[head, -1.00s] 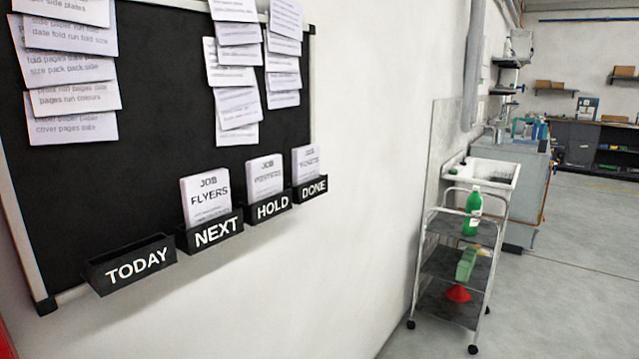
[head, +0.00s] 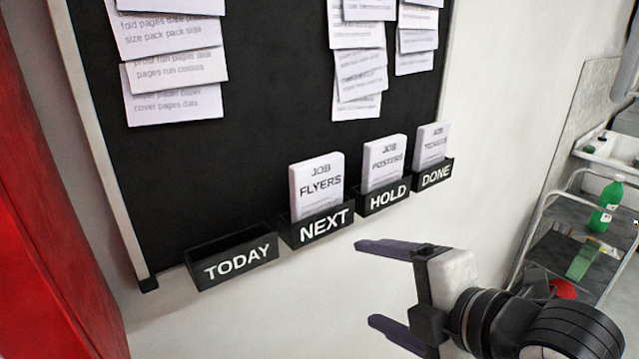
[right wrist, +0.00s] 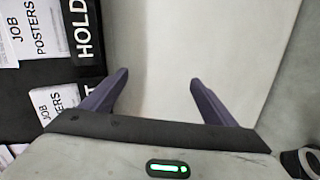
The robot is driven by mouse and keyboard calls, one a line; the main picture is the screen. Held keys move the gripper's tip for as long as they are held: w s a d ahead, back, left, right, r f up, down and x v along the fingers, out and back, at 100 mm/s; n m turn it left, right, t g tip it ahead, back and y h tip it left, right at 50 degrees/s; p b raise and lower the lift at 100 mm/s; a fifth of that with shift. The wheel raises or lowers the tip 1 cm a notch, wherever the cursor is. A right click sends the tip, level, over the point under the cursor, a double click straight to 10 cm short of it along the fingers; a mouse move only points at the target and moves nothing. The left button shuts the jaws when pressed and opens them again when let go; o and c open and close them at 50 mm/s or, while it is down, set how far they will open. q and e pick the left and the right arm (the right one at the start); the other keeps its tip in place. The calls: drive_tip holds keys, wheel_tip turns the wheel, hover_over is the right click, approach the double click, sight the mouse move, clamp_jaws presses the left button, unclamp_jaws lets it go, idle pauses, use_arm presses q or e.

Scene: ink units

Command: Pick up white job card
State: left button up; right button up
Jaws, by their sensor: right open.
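Three white job cards stand in black holders on the board's lower edge in the head view. The JOB FLYERS card (head: 316,183) is in the NEXT holder (head: 322,227), the JOB POSTERS card (head: 384,161) in HOLD (head: 388,198), and a third card (head: 432,143) in DONE (head: 435,176). The TODAY holder (head: 236,264) holds no visible card. My right gripper (head: 366,283) is open and empty, below and right of NEXT, apart from the cards. In the right wrist view, its fingers (right wrist: 158,78) face bare wall, with the POSTERS card (right wrist: 33,32) at upper left. My left gripper is out of view.
Paper sheets (head: 172,90) hang on the black board (head: 270,110) above the holders. A red surface (head: 50,200) stands at far left. A wheeled cart (head: 555,250) with a green bottle (head: 606,205) is at right. The wall below the holders is clear.

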sight(321, 168)
drive_tip(key=a+r+n, duration=0.2)
drive_tip(key=r+n, duration=0.4)
drive_tip(key=a+r+n+y, duration=0.1)
drive_tip(key=r+n, duration=0.5)
drive_tip(key=n, duration=0.1)
drive_tip(key=a+r+n+t+y+p, duration=0.1)
drive_tip(key=a+r+n, duration=0.1)
drive_tip(key=r+n, duration=0.4)
drive_tip(key=shift+s+a+r+n, duration=0.25)
drive_tip(key=shift+s+a+n, duration=0.05)
drive_tip(key=x, duration=0.6)
drive_tip(key=shift+d+f, duration=0.2)
drive_tip(key=shift+f, duration=0.05)
drive_tip(key=shift+c, duration=1)
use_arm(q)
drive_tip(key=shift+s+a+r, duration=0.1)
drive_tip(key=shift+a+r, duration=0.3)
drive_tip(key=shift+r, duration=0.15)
use_arm(e)
drive_tip(key=c, duration=0.9)
drive_tip(key=shift+r, duration=0.1)
